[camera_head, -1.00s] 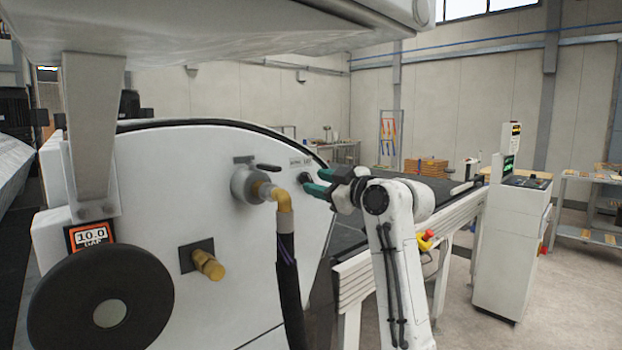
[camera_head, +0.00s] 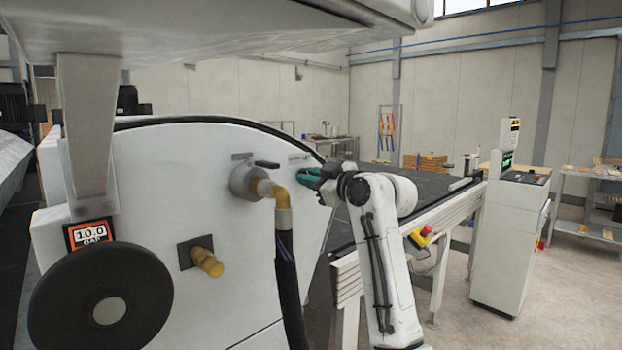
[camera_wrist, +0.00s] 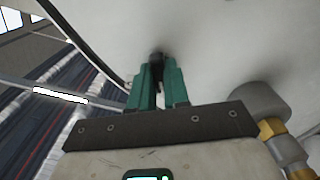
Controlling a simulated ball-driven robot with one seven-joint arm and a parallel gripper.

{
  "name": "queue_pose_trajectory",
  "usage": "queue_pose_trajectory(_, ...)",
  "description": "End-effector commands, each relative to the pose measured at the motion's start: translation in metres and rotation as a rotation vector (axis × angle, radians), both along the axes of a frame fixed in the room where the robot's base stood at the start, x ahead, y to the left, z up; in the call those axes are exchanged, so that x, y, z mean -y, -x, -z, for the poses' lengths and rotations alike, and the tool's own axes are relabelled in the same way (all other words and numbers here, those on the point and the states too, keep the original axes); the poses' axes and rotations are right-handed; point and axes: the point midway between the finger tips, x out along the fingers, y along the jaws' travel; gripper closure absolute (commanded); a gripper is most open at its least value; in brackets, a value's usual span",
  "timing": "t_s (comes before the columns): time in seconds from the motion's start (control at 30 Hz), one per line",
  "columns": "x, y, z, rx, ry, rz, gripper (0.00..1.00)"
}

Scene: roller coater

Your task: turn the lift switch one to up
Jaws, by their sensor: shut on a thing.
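The lift switch is a small black knob (camera_wrist: 157,58) on the white side panel (camera_head: 150,185) of the machine. My gripper (camera_head: 304,178) reaches the panel from the right, and its green fingers are shut on the knob. In the wrist view the two green fingers of my gripper (camera_wrist: 155,76) lie on either side of the knob, which shows between their tips. In the head view the fingers hide the knob, so its turned position cannot be read. A small label plate (camera_head: 299,158) sits just above the fingers.
A black handwheel (camera_head: 70,305) is at lower left. A conveyor (camera_head: 430,215) runs behind my arm. A white control console (camera_head: 505,245) stands right.

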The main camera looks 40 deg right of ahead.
Motion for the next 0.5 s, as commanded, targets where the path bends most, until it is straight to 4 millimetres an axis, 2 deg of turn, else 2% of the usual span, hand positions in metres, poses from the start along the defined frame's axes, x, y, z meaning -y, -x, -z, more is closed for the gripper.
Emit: queue_pose_trajectory(0.5, -0.0004, -0.0002, -0.0006, -0.004, -0.051, -0.001, 1.00)
